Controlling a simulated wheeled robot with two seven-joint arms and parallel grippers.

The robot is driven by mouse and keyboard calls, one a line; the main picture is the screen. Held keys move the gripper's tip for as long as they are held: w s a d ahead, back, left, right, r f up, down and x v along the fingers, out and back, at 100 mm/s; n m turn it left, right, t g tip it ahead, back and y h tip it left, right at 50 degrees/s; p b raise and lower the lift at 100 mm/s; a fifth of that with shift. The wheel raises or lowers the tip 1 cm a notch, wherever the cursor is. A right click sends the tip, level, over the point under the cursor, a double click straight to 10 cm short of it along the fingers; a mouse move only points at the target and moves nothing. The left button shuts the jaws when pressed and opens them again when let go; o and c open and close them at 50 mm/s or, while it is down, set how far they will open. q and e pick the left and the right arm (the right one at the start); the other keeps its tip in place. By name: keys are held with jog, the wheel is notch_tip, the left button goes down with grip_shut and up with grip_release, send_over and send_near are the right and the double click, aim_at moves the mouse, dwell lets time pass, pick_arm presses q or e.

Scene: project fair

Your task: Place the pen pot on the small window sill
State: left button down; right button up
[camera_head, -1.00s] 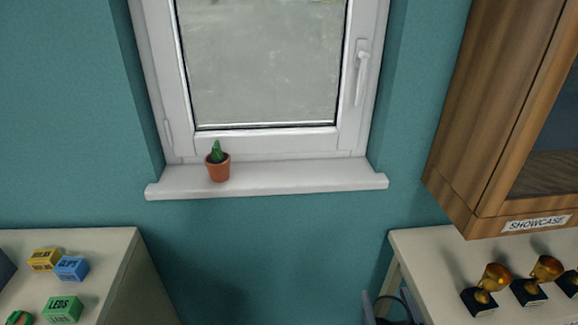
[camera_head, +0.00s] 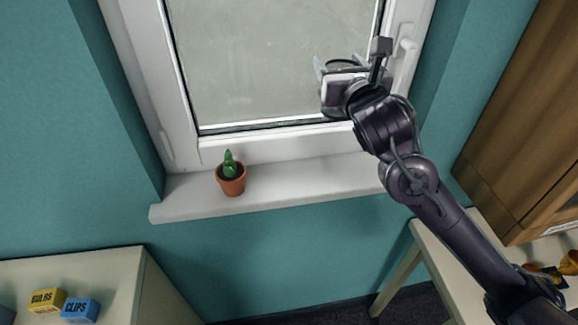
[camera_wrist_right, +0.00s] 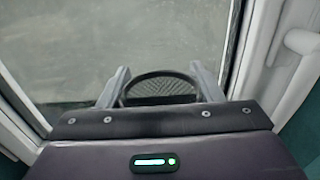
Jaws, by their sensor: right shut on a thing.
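The pen pot is a dark mesh cup (camera_wrist_right: 162,90), its round rim showing between the two fingers in the right wrist view. My right gripper (camera_head: 339,66) is shut on it and holds it in front of the window pane, above the small window sill (camera_head: 300,188). In the head view the gripper hides most of the pot. The sill is a white ledge under the window, apart from the pot. My left gripper is in neither view.
A small cactus in a terracotta pot (camera_head: 231,182) stands on the left part of the sill. The sill right of it looks clear. The window handle (camera_head: 404,45) and wooden showcase (camera_head: 525,130) are at right. Small boxes (camera_head: 80,310) sit on the lower-left table.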

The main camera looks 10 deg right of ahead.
aim_at(327, 136)
jog(key=shift+f, duration=0.1)
jog(key=f+p, duration=0.2)
jog(key=f, duration=0.7)
jog(key=f+p, duration=0.2)
jog(key=f, duration=0.7)
jog(key=shift+s+d+f, duration=0.15)
jog(key=shift+s, duration=0.05)
jog(key=shift+f, duration=0.35)
jog(key=shift+f, duration=0.1)
jog(key=o, duration=1)
